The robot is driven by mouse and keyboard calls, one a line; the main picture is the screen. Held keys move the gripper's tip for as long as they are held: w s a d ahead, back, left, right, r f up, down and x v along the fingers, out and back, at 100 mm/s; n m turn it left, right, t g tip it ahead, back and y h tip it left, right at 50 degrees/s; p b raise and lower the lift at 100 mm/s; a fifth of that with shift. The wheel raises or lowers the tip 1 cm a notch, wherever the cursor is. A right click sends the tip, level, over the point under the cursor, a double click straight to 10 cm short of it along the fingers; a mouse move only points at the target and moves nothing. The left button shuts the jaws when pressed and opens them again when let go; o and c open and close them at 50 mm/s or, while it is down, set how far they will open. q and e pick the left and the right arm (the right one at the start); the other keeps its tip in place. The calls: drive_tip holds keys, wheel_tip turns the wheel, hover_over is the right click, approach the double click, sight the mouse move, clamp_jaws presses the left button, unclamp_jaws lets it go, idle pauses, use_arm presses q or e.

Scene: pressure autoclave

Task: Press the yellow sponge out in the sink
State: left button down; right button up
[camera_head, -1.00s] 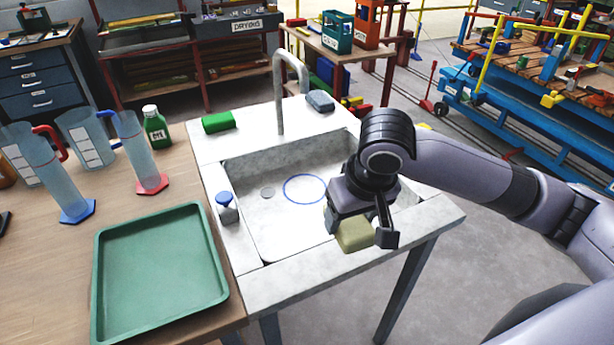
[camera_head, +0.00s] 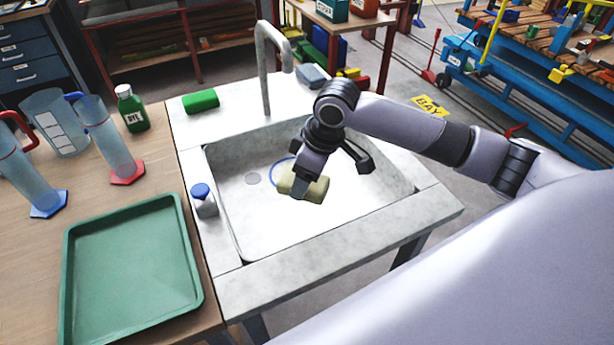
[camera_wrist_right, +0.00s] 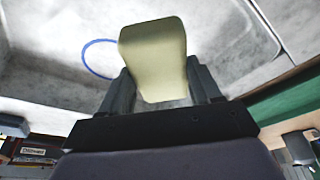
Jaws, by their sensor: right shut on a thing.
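The yellow sponge (camera_head: 312,188) is held by my right gripper (camera_head: 320,178) over the sink basin (camera_head: 250,215). In the right wrist view the sponge (camera_wrist_right: 155,55) sits between the two fingers of the gripper (camera_wrist_right: 158,88), and its sides look pinched in between them. The basin floor shows beyond the sponge; whether the sponge touches it I cannot tell. My left gripper is not in view.
A faucet (camera_head: 266,70) rises at the sink's back edge. A blue-capped bottle (camera_head: 204,201) stands on the left rim. A green tray (camera_head: 132,290) lies on the left table, near cylinders and a green bottle (camera_head: 131,108).

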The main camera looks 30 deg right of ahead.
drive_tip(key=f+n, duration=0.1)
drive_tip(key=w+d+f+n, duration=0.1)
drive_tip(key=w+f+n, duration=0.1)
drive_tip(key=shift+d+f+g+y, duration=0.1)
drive_tip(key=shift+d+g+y, duration=0.15)
drive_tip(key=shift+g+y, duration=0.05)
wheel_tip(320, 180, down, 6)
drive_tip(key=b, duration=0.8)
drive_tip(key=shift+s+f, duration=0.1)
drive_tip(key=shift+f, duration=0.55)
idle(1.2)
wheel_tip(320, 180, up, 7)
drive_tip(key=p, duration=0.8)
drive_tip(key=shift+r, duration=0.1)
